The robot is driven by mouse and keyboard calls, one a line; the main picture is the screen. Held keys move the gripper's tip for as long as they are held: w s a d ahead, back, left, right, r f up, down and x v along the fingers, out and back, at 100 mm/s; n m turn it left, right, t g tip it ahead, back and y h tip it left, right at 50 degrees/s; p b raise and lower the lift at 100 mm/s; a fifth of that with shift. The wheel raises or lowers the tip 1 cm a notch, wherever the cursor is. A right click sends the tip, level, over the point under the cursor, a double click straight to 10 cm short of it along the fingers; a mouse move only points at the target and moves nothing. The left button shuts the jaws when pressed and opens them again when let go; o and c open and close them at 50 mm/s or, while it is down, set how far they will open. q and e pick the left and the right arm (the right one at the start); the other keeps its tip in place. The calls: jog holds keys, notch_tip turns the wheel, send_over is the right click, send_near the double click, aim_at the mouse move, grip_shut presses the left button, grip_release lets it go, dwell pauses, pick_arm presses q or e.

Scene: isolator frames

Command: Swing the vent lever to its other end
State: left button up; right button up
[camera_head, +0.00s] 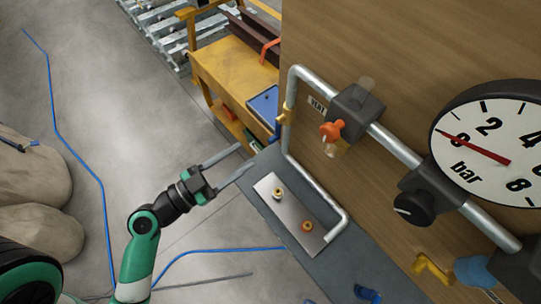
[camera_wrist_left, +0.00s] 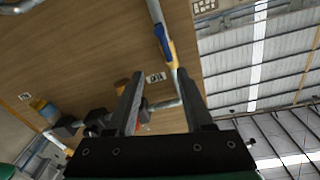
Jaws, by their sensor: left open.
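The vent lever has a yellow body (camera_head: 286,116) on the upright grey pipe at the wooden panel's left edge, beside the VENT label (camera_head: 317,106). In the left wrist view its blue handle (camera_wrist_left: 163,43) lies roughly along the pipe, with yellow below it. My left gripper (camera_head: 246,156) is open and empty, below and left of the lever in the head view. In the left wrist view its open fingers (camera_wrist_left: 159,77) point towards the panel, with the lever beyond the fingertips and apart from them. My right gripper is not in view.
An orange-topped valve (camera_head: 332,131), a black knob (camera_head: 414,207) and a pressure gauge (camera_head: 490,145) are to the right. A yellow bench (camera_head: 232,75) stands behind.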

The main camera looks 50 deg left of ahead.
aim_at(271, 139)
pick_arm(q)
notch_tip(271, 139, down, 4)
jog(key=s+n+y, duration=0.1)
jog(key=w+p, duration=0.1)
jog(key=w, duration=0.2)
jog(key=w+p, duration=0.1)
jog(key=w, duration=0.3)
jog(key=w+p, duration=0.1)
jog(key=w, duration=0.2)
jog(key=shift+w+a+r, duration=0.25)
jog(key=shift+a+r, duration=0.05)
jog(key=shift+r, duration=0.05)
jog(key=shift+w+f+p, duration=0.1)
jog(key=shift+w+p, duration=0.2)
jog(key=shift+w, duration=0.25)
grip_shut()
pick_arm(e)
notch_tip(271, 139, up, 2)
